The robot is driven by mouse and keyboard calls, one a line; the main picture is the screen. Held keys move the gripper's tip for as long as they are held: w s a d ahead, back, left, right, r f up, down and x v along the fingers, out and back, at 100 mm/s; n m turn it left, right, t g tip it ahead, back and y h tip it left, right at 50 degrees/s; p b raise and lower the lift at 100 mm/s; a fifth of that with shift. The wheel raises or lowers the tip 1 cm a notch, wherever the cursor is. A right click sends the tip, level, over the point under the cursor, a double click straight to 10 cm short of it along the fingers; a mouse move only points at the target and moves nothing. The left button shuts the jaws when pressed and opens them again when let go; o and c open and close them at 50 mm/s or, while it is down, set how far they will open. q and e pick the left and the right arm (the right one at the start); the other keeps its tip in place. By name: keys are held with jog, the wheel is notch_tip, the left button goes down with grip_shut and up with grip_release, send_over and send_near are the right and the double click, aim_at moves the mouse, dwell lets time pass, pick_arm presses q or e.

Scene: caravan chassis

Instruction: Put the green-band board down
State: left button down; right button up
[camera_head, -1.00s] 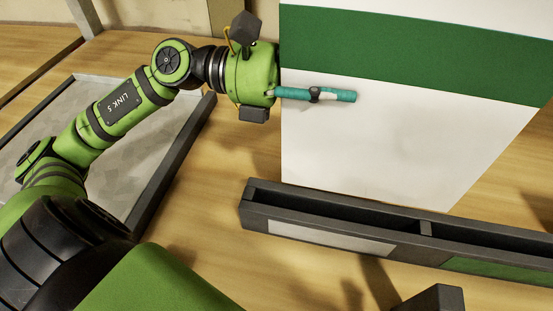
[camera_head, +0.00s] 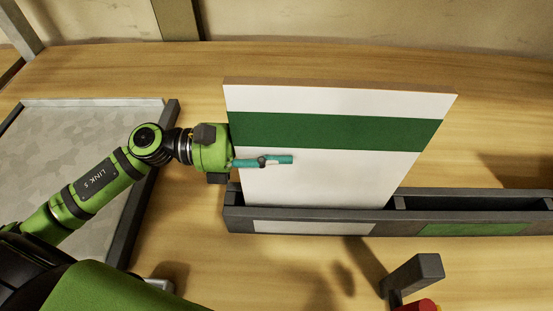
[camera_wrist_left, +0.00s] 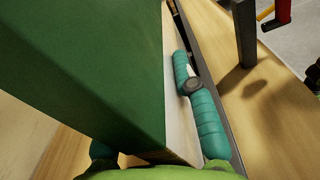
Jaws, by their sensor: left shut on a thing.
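The green-band board (camera_head: 320,178) is a white panel with a wide green stripe, standing roughly upright in the head view. My left gripper (camera_head: 262,161) is shut on its left edge, with a teal finger across the near face. The board's lower edge overlaps the left slot of a dark rack (camera_head: 232,219), the slot with the white label (camera_head: 310,227). I cannot tell whether it touches the slot floor. In the left wrist view the board's green band (camera_wrist_left: 90,75) fills the left, beside the teal finger (camera_wrist_left: 205,115). My right gripper is not in view.
The rack's right slot, with a green label (camera_head: 472,230), looks empty. A grey tray (camera_head: 172,150) with a dark rim lies left. A dark bracket (camera_head: 425,266) and a red item (camera_head: 415,306) stand in front. The wooden table behind the board is clear.

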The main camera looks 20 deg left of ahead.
aim_at(276, 166)
pick_arm(q)
notch_tip(276, 166, down, 4)
jog(key=shift+f, duration=0.15)
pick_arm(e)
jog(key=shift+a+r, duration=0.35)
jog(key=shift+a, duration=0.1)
pick_arm(q)
jog(key=shift+f, duration=0.15)
jog(key=c, duration=1)
grip_release()
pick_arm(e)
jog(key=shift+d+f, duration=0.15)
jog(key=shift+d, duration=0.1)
pick_arm(q)
jog(key=shift+a, duration=0.1)
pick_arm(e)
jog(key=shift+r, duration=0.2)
